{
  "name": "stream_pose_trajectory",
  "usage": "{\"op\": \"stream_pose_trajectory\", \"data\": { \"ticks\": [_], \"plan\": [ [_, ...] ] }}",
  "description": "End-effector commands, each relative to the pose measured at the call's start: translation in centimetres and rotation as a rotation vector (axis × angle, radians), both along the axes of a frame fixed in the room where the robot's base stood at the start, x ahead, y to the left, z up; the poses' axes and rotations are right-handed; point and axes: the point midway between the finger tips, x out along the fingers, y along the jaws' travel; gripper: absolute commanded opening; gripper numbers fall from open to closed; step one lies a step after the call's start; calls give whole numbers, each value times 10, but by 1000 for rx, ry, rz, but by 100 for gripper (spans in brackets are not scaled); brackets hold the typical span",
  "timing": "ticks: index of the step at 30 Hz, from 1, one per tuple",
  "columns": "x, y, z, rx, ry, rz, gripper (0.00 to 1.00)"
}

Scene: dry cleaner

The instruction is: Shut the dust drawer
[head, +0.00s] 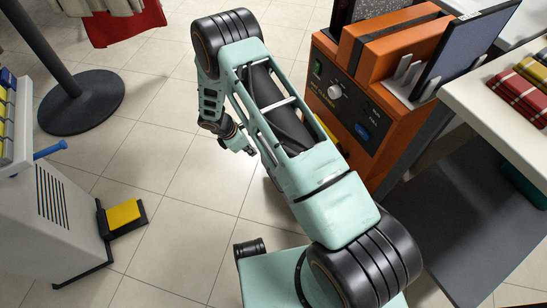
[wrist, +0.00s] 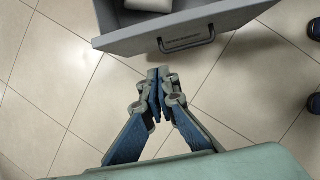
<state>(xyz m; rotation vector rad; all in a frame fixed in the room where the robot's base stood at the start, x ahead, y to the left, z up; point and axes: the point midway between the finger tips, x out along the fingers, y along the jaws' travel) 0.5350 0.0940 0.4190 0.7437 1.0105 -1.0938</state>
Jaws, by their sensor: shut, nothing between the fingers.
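In the wrist view, a grey drawer (wrist: 228,20) with a dark pull handle (wrist: 187,44) and a label on its front stands open at the top. I see part of its inside, with a pale object (wrist: 148,5) in it. My gripper (wrist: 157,72) is shut and empty, its fingertips pointing at the drawer's front, a little below and left of the handle and apart from it.
A light counter (head: 490,105) with folded red and yellow cloths stands at the right, over a dark lower shelf (head: 470,215). At the left are a round black stand base (head: 82,102) and a white cabinet (head: 45,215) with a yellow pedal (head: 123,214). The tiled floor between is clear.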

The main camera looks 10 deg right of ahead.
Motion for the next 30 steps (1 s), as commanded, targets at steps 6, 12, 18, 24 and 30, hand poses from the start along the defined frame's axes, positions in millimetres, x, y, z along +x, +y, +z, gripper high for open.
{"op": "stream_pose_trajectory", "data": {
  "ticks": [6, 12, 18, 24, 30],
  "plan": [
    [-7, 0, -23, 5, 14, -3, 0],
    [-2, -14, -61, 4, 14, -2, 0],
    [3, -30, -100, 4, 13, -1, 0],
    [13, -56, -103, 5, 10, -4, 0],
    [17, -68, -101, 6, 11, -2, 0]
  ]
}}
